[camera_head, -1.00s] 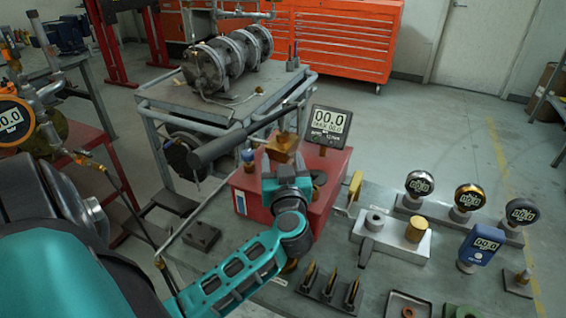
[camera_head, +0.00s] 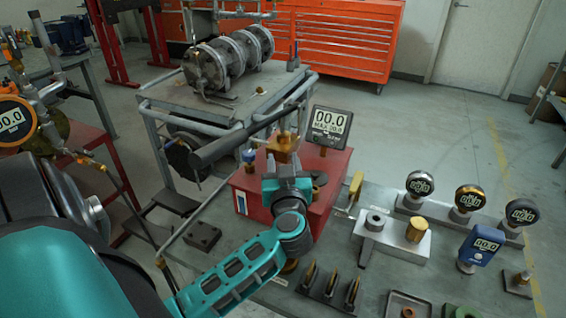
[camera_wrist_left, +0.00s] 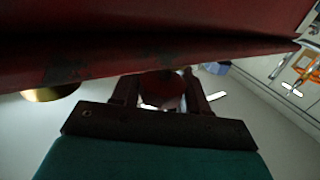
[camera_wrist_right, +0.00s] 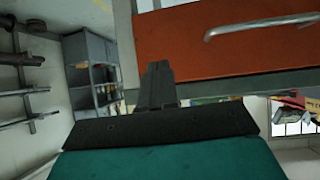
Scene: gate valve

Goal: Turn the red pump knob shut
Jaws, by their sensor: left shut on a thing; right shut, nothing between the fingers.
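The red pump box (camera_head: 326,196) stands on the bench, with a long dark lever (camera_head: 235,140) and a brass block (camera_head: 283,146) above it. My left gripper (camera_head: 287,178) is at the front of the box. In the left wrist view, the fingers of my left gripper (camera_wrist_left: 160,92) are closed around the round dark red knob (camera_wrist_left: 162,88), under the red body (camera_wrist_left: 150,45). The gripper hides the knob in the head view. My right gripper (camera_wrist_right: 158,85) shows only in its wrist view, shut and empty, away from the pump.
A square digital gauge (camera_head: 330,126) on the box reads 00.0. Several round gauges (camera_head: 469,198), a blue gauge (camera_head: 480,245) and a silver block (camera_head: 392,238) stand to the right on the bench. Pointed brass fittings (camera_head: 331,284) stand in front.

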